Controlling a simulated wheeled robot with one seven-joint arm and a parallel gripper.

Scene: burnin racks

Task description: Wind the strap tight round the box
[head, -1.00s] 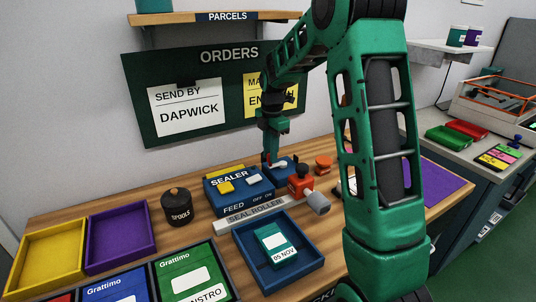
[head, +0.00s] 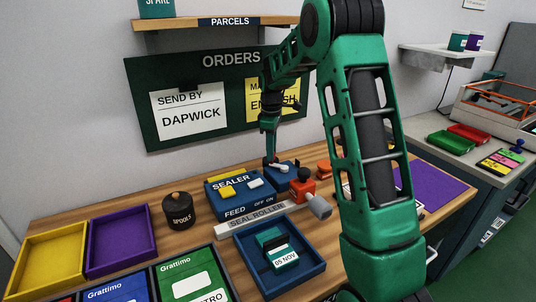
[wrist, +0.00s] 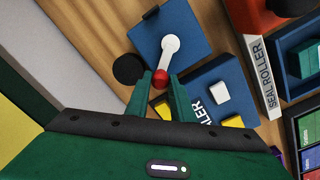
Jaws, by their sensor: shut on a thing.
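A blue square plate (wrist: 185,22) carries a white crank arm (wrist: 170,55) with a red knob (wrist: 161,76) at its end. My gripper (wrist: 162,88) has its green fingers on both sides of the red knob, shut on it. In the head view my gripper (head: 270,160) reaches down to the crank, behind the sealer (head: 240,196); the knob is mostly hidden there. A teal box (head: 270,238) with a white label reading 05 NOV lies in the blue tray (head: 316,262). I cannot make out a strap clearly on it.
The grey seal roller strip (head: 258,215) lies in front. A black spools pot (head: 179,209), yellow tray (head: 22,283) and purple tray (head: 92,268) are left.

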